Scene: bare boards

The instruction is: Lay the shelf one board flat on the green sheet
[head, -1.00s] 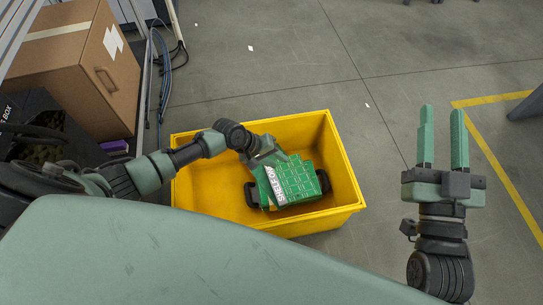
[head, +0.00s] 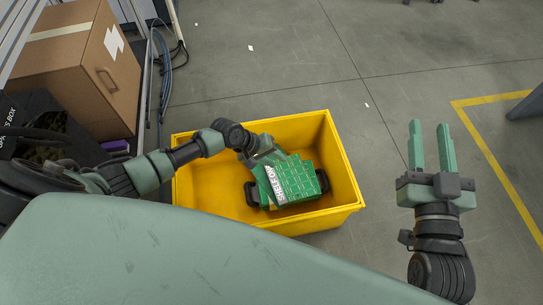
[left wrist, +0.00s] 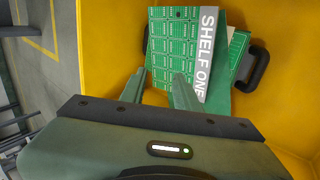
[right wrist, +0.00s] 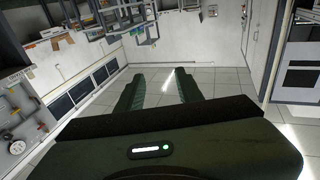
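The shelf one board (head: 291,181), a green circuit board with a white strip lettered SHELF ONE, lies on top of other green pieces in a yellow bin. In the left wrist view the board (left wrist: 182,30) and its label show clearly. My left gripper (head: 272,158) is inside the bin at the board's edge. Its fingers (left wrist: 160,86) are apart; one overlaps the board's near edge in the picture, the other is beside it. I cannot tell whether they touch it. My right gripper (head: 431,148) is open and empty, right of the bin. I cannot make out a separate green sheet.
The yellow bin (head: 343,165) has raised walls around the boards. Black handles (head: 323,181) stick out on both sides of the pile. A cardboard box (head: 75,60) and cables (head: 165,60) are at the left.

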